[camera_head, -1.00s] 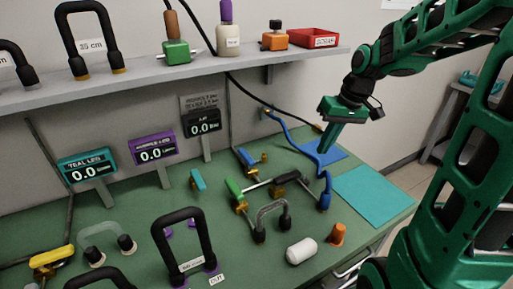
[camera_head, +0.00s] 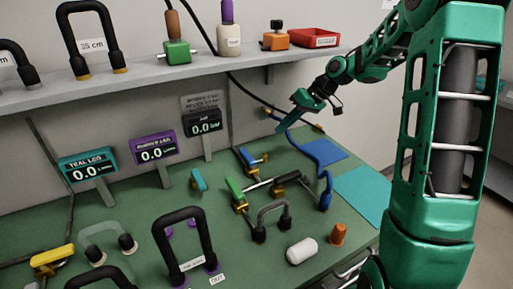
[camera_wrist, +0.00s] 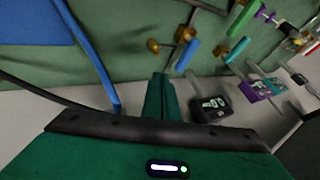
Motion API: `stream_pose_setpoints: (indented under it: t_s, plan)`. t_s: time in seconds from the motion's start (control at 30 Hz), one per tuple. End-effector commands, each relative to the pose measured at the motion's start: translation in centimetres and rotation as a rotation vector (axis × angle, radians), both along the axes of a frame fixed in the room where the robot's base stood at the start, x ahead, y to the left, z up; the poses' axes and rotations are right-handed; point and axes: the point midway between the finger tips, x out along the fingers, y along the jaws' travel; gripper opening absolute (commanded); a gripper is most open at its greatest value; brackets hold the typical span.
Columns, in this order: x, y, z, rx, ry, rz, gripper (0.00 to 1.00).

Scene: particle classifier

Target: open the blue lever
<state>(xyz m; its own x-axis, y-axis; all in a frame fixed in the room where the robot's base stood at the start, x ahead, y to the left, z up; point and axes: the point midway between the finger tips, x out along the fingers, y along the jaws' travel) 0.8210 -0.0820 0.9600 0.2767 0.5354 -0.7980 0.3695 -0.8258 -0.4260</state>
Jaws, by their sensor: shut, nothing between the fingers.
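The blue lever (camera_head: 246,158) is a short handle on a brass valve, on the green bench below the black meter. It also shows in the wrist view (camera_wrist: 187,55), beside brass fittings (camera_wrist: 184,33). My gripper (camera_head: 286,127) is shut and empty, in the air above the back of the bench, up and right of the lever in the head view. In the wrist view my shut fingers (camera_wrist: 160,88) point toward the brass fittings, with the blue lever just right of the tips. They look apart from it.
A blue tube (camera_head: 297,143) runs near my gripper, and a dark cable (camera_head: 252,99) crosses behind it. A shelf (camera_head: 180,76) stands above the bench. The green lever (camera_head: 235,188), teal lever (camera_head: 198,180) and black meter (camera_head: 203,124) are nearby. A blue mat (camera_head: 324,152) lies right.

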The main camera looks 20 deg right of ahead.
Motion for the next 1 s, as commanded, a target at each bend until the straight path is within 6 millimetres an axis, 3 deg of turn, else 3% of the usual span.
stream_pose_setpoints:
  t_s: [0.27,0.77,1.0]
  plan:
    - [0.3,0.8,-1.3,0.0,0.004,0.0,0.0]
    - [2.7,5.6,-8.4,0.0,0.004,0.001,0.0]
    - [2.1,8.5,-8.0,-0.001,0.001,-0.001,0.0]
